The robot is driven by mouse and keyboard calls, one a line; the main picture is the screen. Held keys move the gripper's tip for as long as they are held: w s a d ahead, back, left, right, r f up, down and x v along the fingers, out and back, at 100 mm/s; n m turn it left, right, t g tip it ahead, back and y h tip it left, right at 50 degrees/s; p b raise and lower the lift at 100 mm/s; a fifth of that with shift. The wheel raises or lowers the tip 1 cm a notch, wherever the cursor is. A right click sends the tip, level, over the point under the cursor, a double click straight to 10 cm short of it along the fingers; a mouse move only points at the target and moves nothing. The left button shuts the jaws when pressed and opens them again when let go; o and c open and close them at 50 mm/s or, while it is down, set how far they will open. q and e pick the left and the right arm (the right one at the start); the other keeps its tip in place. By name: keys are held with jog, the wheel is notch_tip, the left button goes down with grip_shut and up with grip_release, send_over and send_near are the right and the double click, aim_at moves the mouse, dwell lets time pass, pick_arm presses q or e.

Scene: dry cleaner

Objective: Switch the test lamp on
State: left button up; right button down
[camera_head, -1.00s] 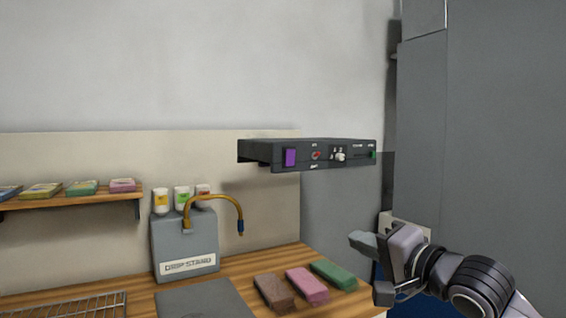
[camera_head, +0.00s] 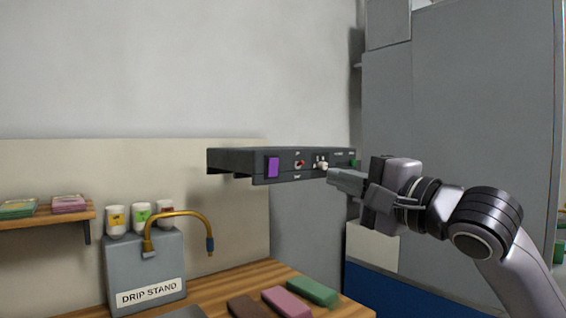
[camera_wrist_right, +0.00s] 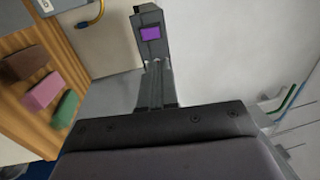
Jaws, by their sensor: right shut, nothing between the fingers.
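A dark control box (camera_head: 230,162) is mounted on the wall above the worktop. Its front carries a purple square (camera_head: 273,167) at the left, a small red control (camera_head: 299,164), a white knob (camera_head: 321,165) and a green part at the right end. Which of these belongs to the test lamp I cannot tell. My right gripper (camera_head: 332,181) is shut and empty, its tip just in front of the box's right part, close below the knob. In the right wrist view the fingers (camera_wrist_right: 157,88) point at the box (camera_wrist_right: 148,20) and hide most of its face. My left gripper is not in view.
Below the box is a wooden worktop (camera_head: 225,287) with brown, pink and green blocks (camera_head: 315,291). A grey drip stand (camera_head: 145,270) with a brass spout and several bottles stands at left. A shelf (camera_head: 50,217) holds bars. A tall grey cabinet (camera_head: 455,110) is at right.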

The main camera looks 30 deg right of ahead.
jog(key=shift+w, duration=0.1)
jog(key=p, duration=0.6)
send_near(275, 159)
jog(key=w, duration=0.2)
jog(key=w+r, duration=0.1)
jog(key=w, duration=0.2)
jog(key=shift+w+a, duration=0.1)
jog(key=shift+w, duration=0.1)
jog(key=shift+w+p, duration=0.3)
jog(key=shift+w, duration=0.4)
jog(key=shift+s+a, duration=0.1)
